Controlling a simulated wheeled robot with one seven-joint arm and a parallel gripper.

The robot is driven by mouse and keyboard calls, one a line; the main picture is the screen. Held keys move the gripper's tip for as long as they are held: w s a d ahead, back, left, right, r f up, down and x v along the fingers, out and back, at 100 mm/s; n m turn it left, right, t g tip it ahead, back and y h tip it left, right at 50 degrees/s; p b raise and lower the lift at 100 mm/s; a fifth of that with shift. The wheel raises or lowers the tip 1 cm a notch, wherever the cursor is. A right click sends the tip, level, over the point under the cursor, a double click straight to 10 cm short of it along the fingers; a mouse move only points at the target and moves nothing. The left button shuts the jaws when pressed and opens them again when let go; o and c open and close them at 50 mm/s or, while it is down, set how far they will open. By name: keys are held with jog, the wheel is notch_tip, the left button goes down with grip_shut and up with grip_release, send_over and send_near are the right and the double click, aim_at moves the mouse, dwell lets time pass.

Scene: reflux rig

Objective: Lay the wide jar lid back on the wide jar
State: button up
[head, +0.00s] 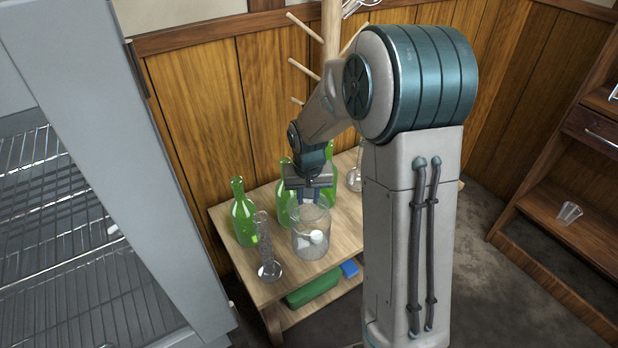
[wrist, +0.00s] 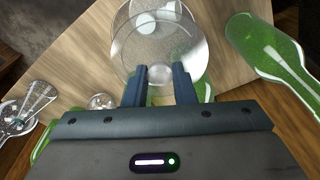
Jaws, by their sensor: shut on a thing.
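The wide jar (head: 309,244) is a clear glass vessel standing on the wooden table, with small white pieces visible inside. It also shows at the top of the wrist view (wrist: 122,22). My gripper (head: 309,199) points down right over the jar's mouth. In the wrist view my gripper's fingers (wrist: 160,82) are closed on the small knob of the clear wide jar lid (wrist: 160,72). The lid's glass overlaps the jar's rim in that view, so its edge is hard to make out. I cannot tell whether the lid touches the rim.
Green bottles (head: 243,220) stand left of and behind the jar. A glass cylinder on a round foot (head: 268,262) stands close at its left front. A peg rack (head: 331,40) rises behind. A green item (head: 312,289) and a blue one (head: 349,268) lie on the lower shelf.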

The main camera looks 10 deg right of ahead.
aim_at(311, 208)
jog(key=shift+s+r+m+p, duration=0.2)
jog(key=shift+r+m+p, duration=0.2)
jog(key=shift+r+m, duration=0.2)
jog(key=shift+s+r+m+p, duration=0.2)
jog(key=shift+r+m+p, duration=0.2)
jog(key=shift+r+m, duration=0.2)
jog(key=shift+s+d+r+m+p, duration=0.2)
jog(key=shift+r+m+p, duration=0.15)
jog(key=shift+m, duration=0.45)
jog(key=shift+f+h, duration=0.15)
jog(key=shift+h, duration=0.15)
jog(key=shift+f+b, duration=1)
jog(key=shift+f, duration=0.35)
jog(key=shift+f+b, duration=0.55)
jog(key=shift+f, duration=0.05)
jog(key=shift+f, duration=0.2)
jog(key=shift+f+b, duration=0.15)
jog(key=shift+b, duration=0.2)
jog(key=shift+f+b, duration=0.45)
jog(key=shift+f, duration=0.1)
